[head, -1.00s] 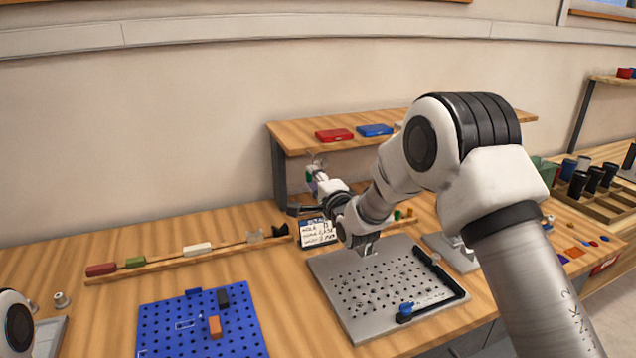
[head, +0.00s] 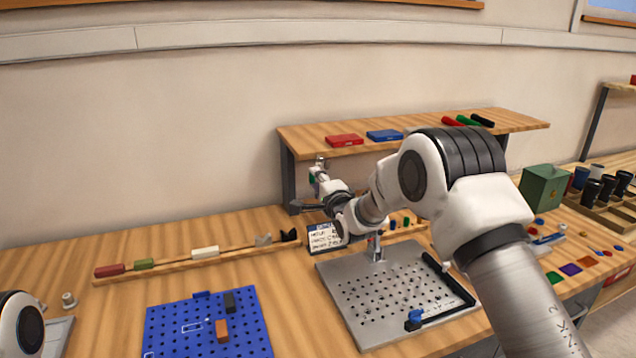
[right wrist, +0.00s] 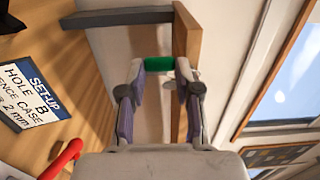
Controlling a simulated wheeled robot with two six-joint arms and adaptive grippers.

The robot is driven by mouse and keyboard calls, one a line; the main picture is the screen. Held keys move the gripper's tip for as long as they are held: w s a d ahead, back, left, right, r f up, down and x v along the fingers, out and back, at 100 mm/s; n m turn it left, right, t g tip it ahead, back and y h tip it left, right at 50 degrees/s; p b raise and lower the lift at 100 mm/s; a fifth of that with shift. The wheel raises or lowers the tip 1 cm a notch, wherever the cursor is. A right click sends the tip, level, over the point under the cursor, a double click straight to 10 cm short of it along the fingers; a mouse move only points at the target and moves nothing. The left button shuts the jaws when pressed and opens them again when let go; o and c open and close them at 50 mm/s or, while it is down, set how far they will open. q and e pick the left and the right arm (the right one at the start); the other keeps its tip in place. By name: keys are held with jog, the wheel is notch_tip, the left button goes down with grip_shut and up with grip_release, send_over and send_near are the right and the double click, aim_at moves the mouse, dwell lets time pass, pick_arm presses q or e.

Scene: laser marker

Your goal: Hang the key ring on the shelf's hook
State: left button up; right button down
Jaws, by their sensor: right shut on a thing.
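The shelf (head: 470,136) is a wooden board on dark supports at the back of the bench. My right gripper (head: 317,178) is just below the left part of its front edge. It is shut on a green piece, seemingly the key ring's tag (right wrist: 159,63), held between its two fingertips in the right wrist view. There the shelf's board (right wrist: 187,40) stands upright in the picture, close beside the right fingertip. Small metal parts show by the shelf edge in the head view, but I cannot tell ring from hook, nor whether they touch. My left gripper is out of view.
A set-up card (head: 325,237) stands below the gripper, and a grey perforated plate (head: 385,305) lies in front. Red (head: 344,140) and blue (head: 384,135) boxes lie on the shelf. A blue pegboard (head: 180,335) is at the front left.

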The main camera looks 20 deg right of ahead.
dwell(0.3)
jog(key=c, duration=0.7)
grip_release()
